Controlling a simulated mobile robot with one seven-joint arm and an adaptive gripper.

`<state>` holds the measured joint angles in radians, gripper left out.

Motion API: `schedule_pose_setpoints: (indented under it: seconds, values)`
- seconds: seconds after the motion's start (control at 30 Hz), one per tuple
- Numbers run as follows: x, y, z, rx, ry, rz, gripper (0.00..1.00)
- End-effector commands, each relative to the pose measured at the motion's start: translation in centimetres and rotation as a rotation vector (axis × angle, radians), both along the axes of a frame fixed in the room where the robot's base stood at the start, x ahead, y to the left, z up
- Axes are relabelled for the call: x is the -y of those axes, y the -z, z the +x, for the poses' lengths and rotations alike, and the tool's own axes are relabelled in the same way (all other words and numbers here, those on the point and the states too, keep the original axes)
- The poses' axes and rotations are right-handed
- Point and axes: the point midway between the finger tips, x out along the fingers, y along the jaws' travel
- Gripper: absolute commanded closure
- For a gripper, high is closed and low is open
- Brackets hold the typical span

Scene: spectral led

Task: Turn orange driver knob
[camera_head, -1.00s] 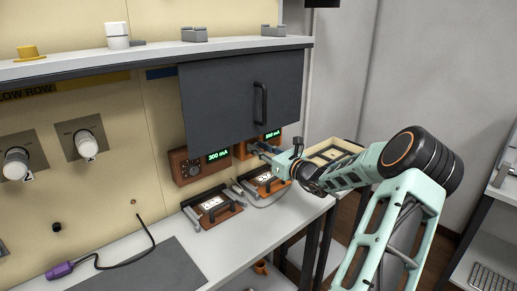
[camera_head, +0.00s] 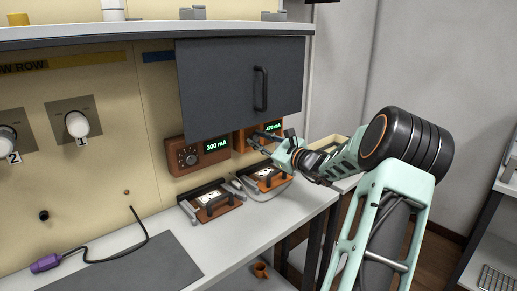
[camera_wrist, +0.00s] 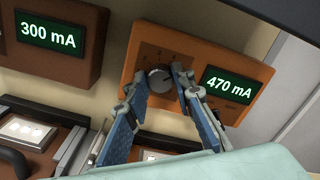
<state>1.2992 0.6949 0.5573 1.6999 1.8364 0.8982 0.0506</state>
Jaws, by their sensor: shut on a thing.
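The orange driver (camera_head: 250,133) is the right-hand box under the dark panel, and its green display reads 470 mA. In the wrist view the orange driver (camera_wrist: 250,68) fills the middle. Its grey round knob (camera_wrist: 159,78) has a dial scale around it. My gripper (camera_wrist: 163,82) has its two blue fingers on either side of the knob, shut on it. In the head view my gripper (camera_head: 253,139) reaches the driver from the right, and the knob is hidden there.
A brown driver (camera_head: 198,156) reading 300 mA is just left. Two fixtures with black handles (camera_head: 215,204) (camera_head: 270,178) sit on the bench below. A dark panel (camera_head: 235,85) overhangs the drivers. A purple-ended cable (camera_head: 48,262) lies at left.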

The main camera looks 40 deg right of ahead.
Motion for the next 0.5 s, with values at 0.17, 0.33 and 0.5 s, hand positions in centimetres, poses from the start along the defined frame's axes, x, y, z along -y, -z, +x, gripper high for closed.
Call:
schedule_pose_setpoints:
  seconds: [0.17,0.33,0.5]
  values:
    - [-0.03,0.29,0.00,0.005,-0.001,-0.076,1.00]
    - [-0.05,0.15,0.00,0.008,-0.001,-0.112,1.00]
    - [-0.02,0.04,-0.02,0.009,-0.001,-0.123,1.00]
